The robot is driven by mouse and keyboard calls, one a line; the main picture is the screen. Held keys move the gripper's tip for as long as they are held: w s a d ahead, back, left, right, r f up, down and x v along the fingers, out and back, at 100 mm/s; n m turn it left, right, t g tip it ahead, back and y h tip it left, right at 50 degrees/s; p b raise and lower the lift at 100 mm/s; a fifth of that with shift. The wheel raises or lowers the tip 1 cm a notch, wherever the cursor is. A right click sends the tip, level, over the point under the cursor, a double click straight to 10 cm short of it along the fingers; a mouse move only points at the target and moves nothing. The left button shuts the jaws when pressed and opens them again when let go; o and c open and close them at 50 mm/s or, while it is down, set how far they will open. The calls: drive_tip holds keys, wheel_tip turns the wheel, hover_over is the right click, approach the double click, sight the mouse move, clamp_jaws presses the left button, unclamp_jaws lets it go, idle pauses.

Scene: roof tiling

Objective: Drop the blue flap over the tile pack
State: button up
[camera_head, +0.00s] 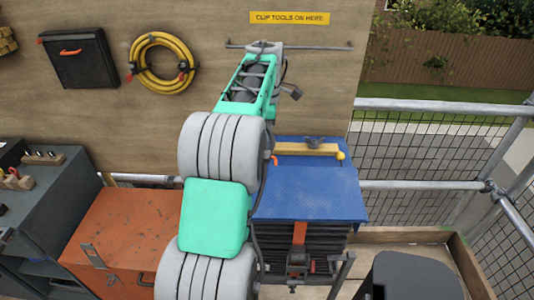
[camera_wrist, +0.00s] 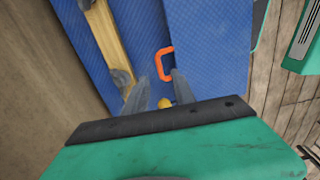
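A blue sheet (camera_head: 308,195) lies across the top of the dark tile pack (camera_head: 305,252); the pack's front layers show below its edge. In the wrist view the blue flap (camera_wrist: 215,45) fills the middle, with a straight edge or fold line beside an orange handle (camera_wrist: 163,64). The same orange handle (camera_head: 274,159) partly shows beside my arm. My gripper (camera_wrist: 165,75) is over the blue material close to the handle, its fingers apart, with a small yellow thing (camera_wrist: 165,103) seen between them. I cannot tell whether it touches the handle. My arm hides the gripper in the head view.
A wooden batten (camera_head: 308,149) with a dark clamp lies along the back of the blue sheet, a yellow ball (camera_head: 340,156) at its right. A plywood wall (camera_head: 200,30) stands behind. An orange box (camera_head: 120,235) is left, mesh railing (camera_head: 420,160) right.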

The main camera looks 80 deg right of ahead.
wheel_tip(320, 180, down, 6)
drive_tip(key=shift+r, duration=0.1)
drive_tip(key=shift+c, duration=0.5)
clamp_jaws()
idle(1.0)
